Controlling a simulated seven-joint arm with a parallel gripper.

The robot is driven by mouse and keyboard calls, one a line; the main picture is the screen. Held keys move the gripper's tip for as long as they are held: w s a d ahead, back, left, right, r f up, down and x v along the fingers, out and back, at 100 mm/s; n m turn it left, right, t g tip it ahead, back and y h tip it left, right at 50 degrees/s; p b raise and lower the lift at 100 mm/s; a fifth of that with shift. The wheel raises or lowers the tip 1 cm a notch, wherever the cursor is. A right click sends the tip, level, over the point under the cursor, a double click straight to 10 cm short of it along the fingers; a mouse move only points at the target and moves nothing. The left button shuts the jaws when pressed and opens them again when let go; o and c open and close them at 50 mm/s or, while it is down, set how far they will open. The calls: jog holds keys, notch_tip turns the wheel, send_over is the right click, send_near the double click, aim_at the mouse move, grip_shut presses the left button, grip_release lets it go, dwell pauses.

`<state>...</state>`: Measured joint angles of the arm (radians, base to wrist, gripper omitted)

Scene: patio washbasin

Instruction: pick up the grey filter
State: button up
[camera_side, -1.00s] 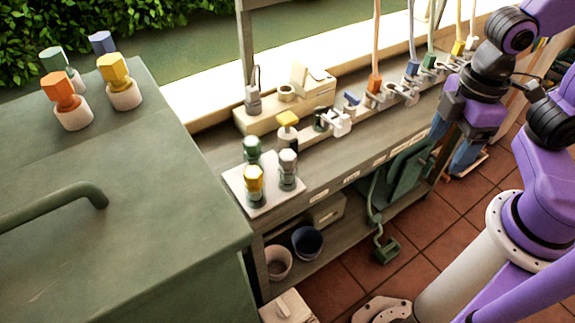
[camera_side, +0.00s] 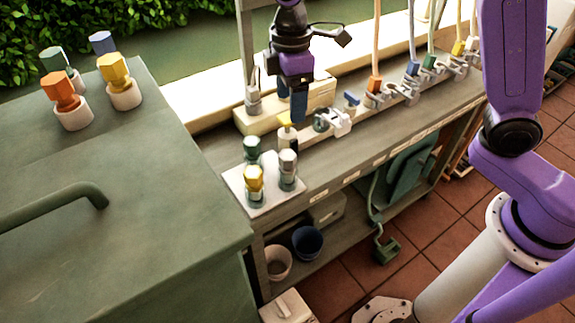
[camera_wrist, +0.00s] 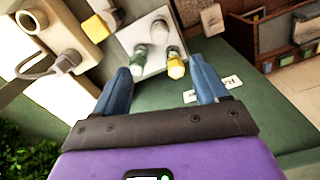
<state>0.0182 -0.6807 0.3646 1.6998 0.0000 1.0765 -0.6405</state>
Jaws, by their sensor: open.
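The grey filter (camera_side: 288,168) stands upright at the right of a white square tray (camera_side: 270,207), beside a green-topped filter (camera_side: 252,152) and a yellow-topped one (camera_side: 254,186). In the wrist view the grey filter (camera_wrist: 159,31) is the upper one on the tray, with the green (camera_wrist: 138,62) and yellow (camera_wrist: 176,65) ones lower. My gripper (camera_side: 299,108) hangs fingers-down above the bench, behind and above the tray, apart from the filters. In the wrist view its blue fingers (camera_wrist: 163,82) are spread and empty.
A yellow-capped piece (camera_side: 285,133) is partly hidden below my gripper. A white fitting (camera_side: 336,122) stands to its right. Hoses with coloured connectors line the bench further right. A green cabinet (camera_side: 150,200) with several coloured-topped pieces stands left.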

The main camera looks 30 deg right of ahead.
aim_at(289, 155)
jog(key=f, duration=0.8)
jog(key=w+f, duration=0.1)
jog(key=f, duration=0.3)
jog(key=shift+a+f, duration=0.15)
jog(key=shift+f, duration=0.15)
jog(key=f, duration=0.2)
jog(key=s+f, duration=0.1)
jog(key=f, duration=0.1)
jog(key=shift+w+f, duration=0.1)
jog(key=shift+f, duration=0.45)
jog(key=c, duration=1.2)
jog(key=shift+o, duration=0.2)
